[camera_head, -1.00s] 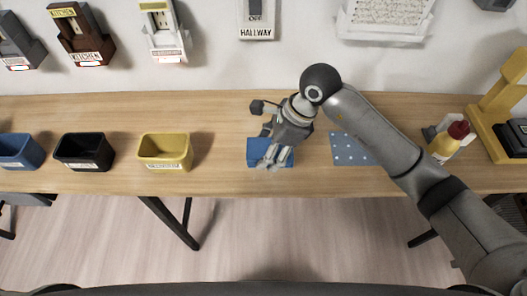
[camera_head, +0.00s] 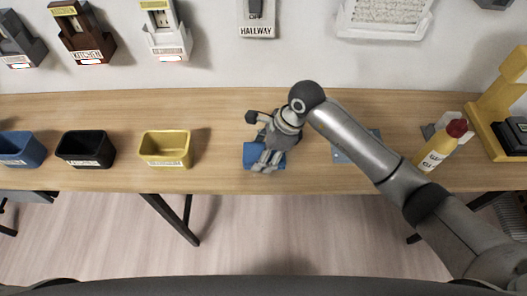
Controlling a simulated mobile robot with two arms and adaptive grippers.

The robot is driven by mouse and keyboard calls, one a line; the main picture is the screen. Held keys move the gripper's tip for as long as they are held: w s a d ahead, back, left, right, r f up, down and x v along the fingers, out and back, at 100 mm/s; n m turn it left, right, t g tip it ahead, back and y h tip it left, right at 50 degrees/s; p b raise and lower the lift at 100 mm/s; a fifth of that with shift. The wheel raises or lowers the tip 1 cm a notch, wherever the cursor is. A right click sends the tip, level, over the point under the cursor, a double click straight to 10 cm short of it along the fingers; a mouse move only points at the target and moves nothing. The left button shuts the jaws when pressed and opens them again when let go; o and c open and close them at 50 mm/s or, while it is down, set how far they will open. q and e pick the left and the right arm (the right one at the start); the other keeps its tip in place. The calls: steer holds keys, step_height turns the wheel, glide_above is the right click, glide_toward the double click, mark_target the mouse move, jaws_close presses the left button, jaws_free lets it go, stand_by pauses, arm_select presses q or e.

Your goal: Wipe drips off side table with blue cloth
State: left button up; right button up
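The blue cloth (camera_head: 249,162) lies on the wooden side table (camera_head: 225,110), towards its front edge. My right gripper (camera_head: 265,162) is over the cloth with its fingers pointing down onto it, hiding part of it. I cannot tell whether the fingers are shut on the cloth or resting on it. No drips can be made out on the bare wood. My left gripper is not in view.
A blue bin, a black bin (camera_head: 84,148) and a yellow bin (camera_head: 166,148) stand to the left. A light-blue mat (camera_head: 340,156) is partly behind my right arm. A yellow bottle with a red cap (camera_head: 437,152) and a yellow stand (camera_head: 488,112) are at right.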

steer(key=shift+f, duration=0.2)
steer(key=o, duration=1.1)
steer(key=shift+c, duration=0.2)
steer(key=shift+r, duration=0.1)
